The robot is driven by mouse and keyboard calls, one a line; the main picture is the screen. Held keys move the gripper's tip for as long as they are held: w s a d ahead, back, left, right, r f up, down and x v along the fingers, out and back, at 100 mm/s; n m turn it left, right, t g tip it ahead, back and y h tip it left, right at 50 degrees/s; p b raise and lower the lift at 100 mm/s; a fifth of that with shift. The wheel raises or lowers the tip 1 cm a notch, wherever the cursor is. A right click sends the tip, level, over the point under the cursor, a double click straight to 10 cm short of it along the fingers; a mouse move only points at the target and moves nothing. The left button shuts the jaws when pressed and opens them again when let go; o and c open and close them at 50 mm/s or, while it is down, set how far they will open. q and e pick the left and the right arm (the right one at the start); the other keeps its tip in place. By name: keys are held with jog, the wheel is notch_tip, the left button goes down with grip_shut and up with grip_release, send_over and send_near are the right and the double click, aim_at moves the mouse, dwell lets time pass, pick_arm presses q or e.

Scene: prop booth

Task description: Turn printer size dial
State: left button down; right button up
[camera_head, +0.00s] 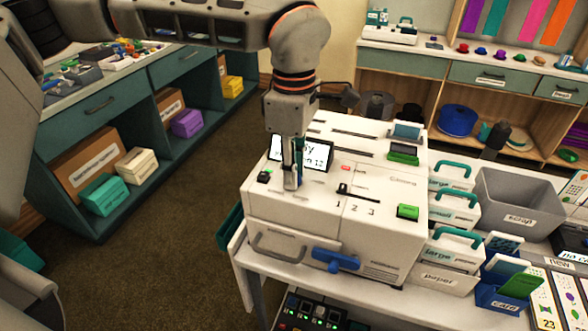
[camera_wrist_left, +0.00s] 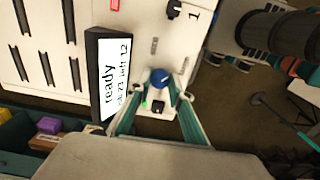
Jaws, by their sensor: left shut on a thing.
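The white printer (camera_head: 385,235) stands on a white table in the head view. My left gripper (camera_head: 291,178) points down at its top, just in front of the small screen (camera_head: 318,155). In the left wrist view the teal fingers of my left gripper (camera_wrist_left: 162,88) close around a round blue dial (camera_wrist_left: 160,77) with a pale mark. In the head view the fingers hide this dial. The wrist view screen (camera_wrist_left: 115,75) reads "ready" with smaller text below. My right gripper is not in view.
A black lever (camera_head: 343,188) sits by the numbers 1, 2, 3, with a green button (camera_head: 408,211) to its right. A blue handle (camera_head: 335,260) is on the printer's front. Paper boxes (camera_head: 453,247) and a grey scrap bin (camera_head: 512,197) stand at the right.

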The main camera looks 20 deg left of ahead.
pick_arm(q)
jog(key=shift+r, duration=0.1)
jog(key=c, duration=1.8)
grip_release()
notch_tip(320, 180, up, 12)
